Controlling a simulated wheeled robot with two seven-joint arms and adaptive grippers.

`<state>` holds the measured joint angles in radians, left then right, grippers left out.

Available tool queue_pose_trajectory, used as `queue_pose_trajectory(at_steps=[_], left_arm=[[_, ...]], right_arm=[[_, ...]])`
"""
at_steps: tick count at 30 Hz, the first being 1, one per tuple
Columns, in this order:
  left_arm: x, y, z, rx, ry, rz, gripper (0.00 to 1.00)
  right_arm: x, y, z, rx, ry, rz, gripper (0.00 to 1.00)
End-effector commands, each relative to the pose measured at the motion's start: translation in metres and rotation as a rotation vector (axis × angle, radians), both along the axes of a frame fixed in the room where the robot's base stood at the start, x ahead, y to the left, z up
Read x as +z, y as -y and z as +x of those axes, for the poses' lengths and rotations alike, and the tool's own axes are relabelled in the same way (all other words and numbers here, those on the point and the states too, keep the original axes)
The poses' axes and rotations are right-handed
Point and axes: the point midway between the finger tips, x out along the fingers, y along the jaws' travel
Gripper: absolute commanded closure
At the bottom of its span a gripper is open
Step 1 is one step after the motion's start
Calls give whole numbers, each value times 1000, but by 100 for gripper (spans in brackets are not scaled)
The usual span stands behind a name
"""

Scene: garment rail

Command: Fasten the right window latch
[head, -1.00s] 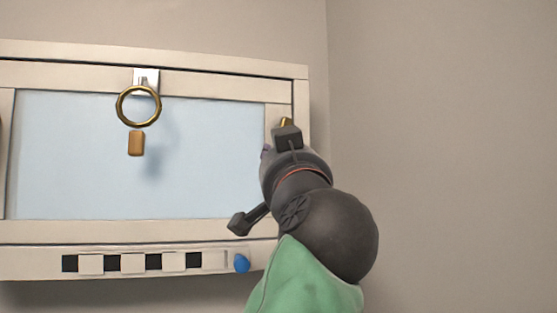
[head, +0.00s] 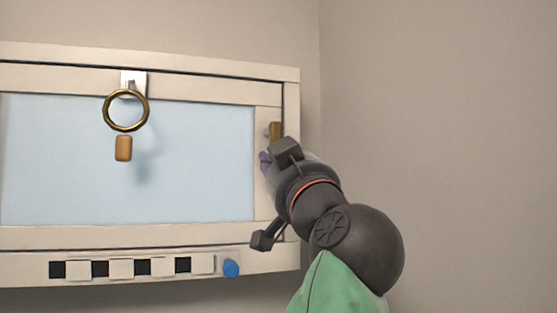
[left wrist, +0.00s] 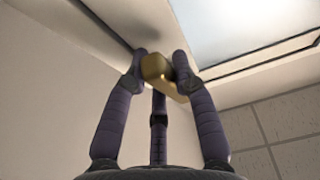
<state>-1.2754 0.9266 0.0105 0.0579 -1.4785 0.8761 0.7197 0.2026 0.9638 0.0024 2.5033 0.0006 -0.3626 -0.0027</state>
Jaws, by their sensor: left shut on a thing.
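The right window latch is a brass handle (head: 276,131) on the right side of the window frame, and it looks upright in the head view. My left gripper (head: 267,158) is at the latch, with its dark body hiding the lower part of it. In the left wrist view the brass handle (left wrist: 158,68) sits between the tips of the purple fingers of my left gripper (left wrist: 163,76), which is shut on it. A third finger is below it. My right gripper is not in view.
A brass ring (head: 126,110) hangs from a bracket (head: 133,80) on the top frame, with a wooden tag (head: 123,148) below. The wall (head: 430,120) to the right is bare.

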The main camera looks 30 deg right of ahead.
Motion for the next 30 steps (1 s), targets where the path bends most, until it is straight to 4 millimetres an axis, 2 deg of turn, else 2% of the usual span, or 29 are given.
queue_pose_trajectory(at_steps=[1,2,4,5,22,30], left_arm=[[1,-1,0,-2,1,-4,100],[1,-1,0,-2,1,-4,71],[1,-1,0,-2,1,-3,51],[1,-1,0,-2,1,-3,48],[-1,-1,0,-1,3,14,48],[-1,-9,2,0,39,163,48]], right_arm=[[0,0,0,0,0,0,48],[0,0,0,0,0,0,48],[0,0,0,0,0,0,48],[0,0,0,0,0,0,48],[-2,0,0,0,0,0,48],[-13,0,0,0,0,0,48]])
